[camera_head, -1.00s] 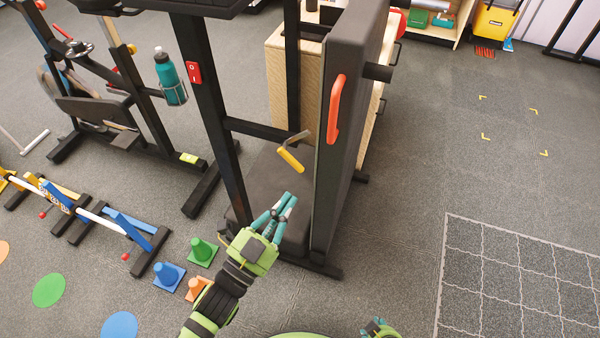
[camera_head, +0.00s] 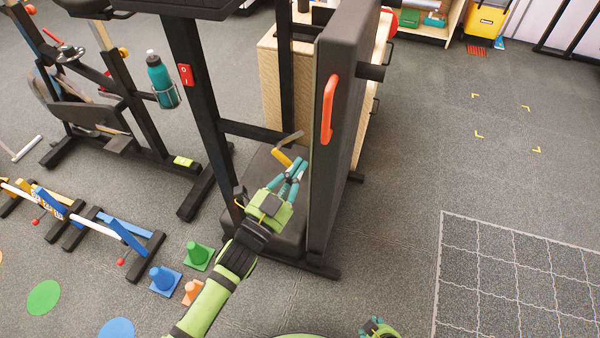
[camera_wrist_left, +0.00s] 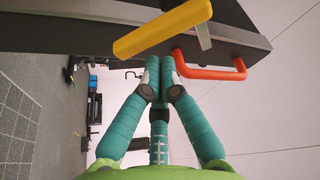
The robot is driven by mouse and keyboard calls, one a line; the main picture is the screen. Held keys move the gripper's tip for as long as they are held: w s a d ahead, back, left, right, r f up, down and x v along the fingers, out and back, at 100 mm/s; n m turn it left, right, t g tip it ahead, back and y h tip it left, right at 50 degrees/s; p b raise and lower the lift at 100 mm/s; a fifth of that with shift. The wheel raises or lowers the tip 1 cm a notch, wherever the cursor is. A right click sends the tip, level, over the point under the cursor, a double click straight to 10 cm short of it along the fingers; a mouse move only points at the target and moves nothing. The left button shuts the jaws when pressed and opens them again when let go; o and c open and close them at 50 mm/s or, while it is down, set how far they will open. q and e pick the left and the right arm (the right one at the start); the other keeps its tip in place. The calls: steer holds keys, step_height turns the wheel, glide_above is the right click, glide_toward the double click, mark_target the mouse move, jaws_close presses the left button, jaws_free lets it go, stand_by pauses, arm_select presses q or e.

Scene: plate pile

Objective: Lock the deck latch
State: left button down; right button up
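The deck latch has a yellow lever (camera_head: 282,157) on a grey metal arm, beside the upright black deck (camera_head: 338,150) on its left side. In the left wrist view the yellow lever (camera_wrist_left: 160,28) crosses just beyond my fingertips, tilted. My left gripper (camera_head: 299,164) is just below and right of the lever in the head view. Its teal fingers (camera_wrist_left: 160,66) are drawn together at the tips, with nothing visible between them. I cannot tell whether they touch the lever. Part of my right arm's end (camera_head: 378,328) shows at the bottom edge; its fingers are not clear.
A red-orange handle (camera_head: 327,110) sticks out from the deck. Black frame posts (camera_head: 197,90) with a red switch (camera_head: 186,74) stand left of the latch. Cones (camera_head: 198,255) and low hurdles (camera_head: 75,215) lie left on the floor. The floor at right is open.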

arm_select(q)
steer(key=shift+w+a+f, duration=0.1)
steer(key=shift+a+f, duration=0.2)
steer(key=shift+a, duration=0.05)
arm_select(e)
steer(key=shift+s, duration=0.4)
arm_select(q)
steer(key=shift+f+m, duration=0.1)
steer(key=shift+m, duration=0.2)
arm_select(e)
steer(key=shift+w, duration=0.1)
steer(key=shift+w, duration=0.1)
arm_select(q)
steer(key=shift+w+a+f+m+g+p, duration=0.15)
steer(key=shift+a+f+m+g+p, duration=0.5)
steer(key=shift+m, duration=0.9)
steer(key=shift+w+a+f+m+g+p, duration=0.15)
steer(key=shift+a+f+m+g+p, duration=0.2)
steer(key=shift+m+p, duration=0.9)
steer(key=shift+w+a+f+m+g+p, duration=0.15)
steer(key=shift+a+f+m+g+p, duration=0.35)
steer(key=shift+m, duration=1.4)
arm_select(e)
steer(key=s+d+g, duration=0.1)
steer(key=s, duration=0.7)
steer(key=shift+r+g, duration=0.3)
